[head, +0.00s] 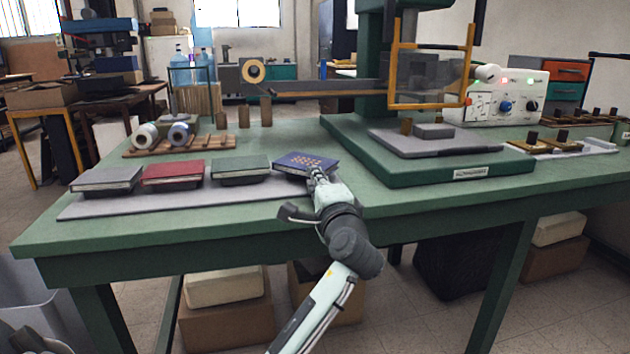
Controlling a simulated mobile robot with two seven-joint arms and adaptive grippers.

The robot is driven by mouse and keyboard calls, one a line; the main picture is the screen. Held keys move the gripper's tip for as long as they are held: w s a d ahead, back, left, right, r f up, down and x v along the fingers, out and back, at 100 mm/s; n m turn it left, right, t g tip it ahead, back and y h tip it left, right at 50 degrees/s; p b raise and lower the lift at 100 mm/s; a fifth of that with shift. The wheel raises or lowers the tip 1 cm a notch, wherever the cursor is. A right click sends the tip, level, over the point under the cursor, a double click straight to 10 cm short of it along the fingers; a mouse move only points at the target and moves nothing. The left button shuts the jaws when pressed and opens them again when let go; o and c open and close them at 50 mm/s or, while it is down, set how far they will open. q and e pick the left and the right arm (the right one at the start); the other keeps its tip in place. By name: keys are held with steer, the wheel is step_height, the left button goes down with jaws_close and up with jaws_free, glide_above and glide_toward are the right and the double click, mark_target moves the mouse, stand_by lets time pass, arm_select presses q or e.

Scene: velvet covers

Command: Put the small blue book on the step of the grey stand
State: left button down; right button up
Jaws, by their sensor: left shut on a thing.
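The small blue book (296,159), with gold marks on its cover, is at the right end of a row of books. My left gripper (316,173) is shut on its near edge, and the fingers hide part of that edge. The book is slightly tilted; I cannot tell whether it is clear of the grey board below. A grey stand-like slab (470,147) with a small raised grey block (433,131) lies on the green base of a press at the right. My right gripper is not in view.
Grey (106,178), red (173,173) and dark green (241,169) books lie left of the blue one on a grey board (150,207). Spools (145,137) stand behind. Green table (400,207) is bare in front.

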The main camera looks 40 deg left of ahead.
arm_select(q)
steer(key=c, duration=1.8)
jaws_free()
steer(key=shift+r, duration=0.1)
steer(key=v, duration=1.2)
step_height(320, 180, down, 15)
steer(key=s+d+h, duration=0.1)
steer(key=s+h, duration=0.1)
steer(key=h, duration=0.4)
steer(key=s+d+f+n+g+h, duration=0.1)
steer(key=s+d+f+h, duration=0.1)
steer(key=s+f, duration=0.1)
steer(key=s+d+f+n+g+h, duration=0.1)
steer(key=s+d+f+n+h, duration=0.1)
steer(key=s+d+f+h, duration=0.1)
steer(key=s+d+f+n+h, duration=0.2)
steer(key=s+f+h, duration=0.1)
steer(key=s+f, duration=0.2)
steer(key=shift+d+f+g, duration=0.4)
steer(key=shift+f, duration=0.05)
